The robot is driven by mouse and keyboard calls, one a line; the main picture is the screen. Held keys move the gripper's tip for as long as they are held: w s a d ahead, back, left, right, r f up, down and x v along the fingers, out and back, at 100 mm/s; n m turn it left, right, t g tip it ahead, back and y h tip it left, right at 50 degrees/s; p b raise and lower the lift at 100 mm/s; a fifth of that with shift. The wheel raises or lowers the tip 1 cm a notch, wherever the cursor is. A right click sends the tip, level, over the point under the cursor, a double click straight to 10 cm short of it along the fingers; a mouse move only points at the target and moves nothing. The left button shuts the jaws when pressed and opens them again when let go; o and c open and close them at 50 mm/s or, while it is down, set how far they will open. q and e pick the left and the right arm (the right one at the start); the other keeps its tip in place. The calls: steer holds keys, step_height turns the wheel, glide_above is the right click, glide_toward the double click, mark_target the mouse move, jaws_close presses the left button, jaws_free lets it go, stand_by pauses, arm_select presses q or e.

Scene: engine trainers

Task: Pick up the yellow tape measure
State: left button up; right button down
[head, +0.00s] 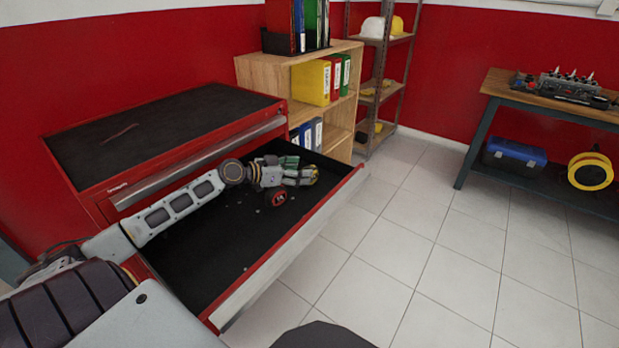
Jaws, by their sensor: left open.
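My left gripper (305,177) reaches over the open drawer (215,262) of the red tool cabinet, low near the drawer's far right end. It is open. A small yellowish patch (314,171) shows at its fingertips; it may be the yellow tape measure, but it is too small and too covered by the fingers to tell. A small round red and black item (279,199) lies on the black drawer floor just in front of the gripper, apart from it. My right gripper is not in view.
The cabinet's black top (165,130) lies behind the arm. A wooden shelf with binders (311,82) stands close beyond the drawer. A metal rack (387,85) is farther back. A workbench (545,97) stands at the right. The tiled floor between is clear.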

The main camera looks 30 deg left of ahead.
mark_target(309, 168)
arm_select(q)
steer(key=shift+x, duration=2.2)
steer(key=shift+c, duration=0.3)
jaws_close()
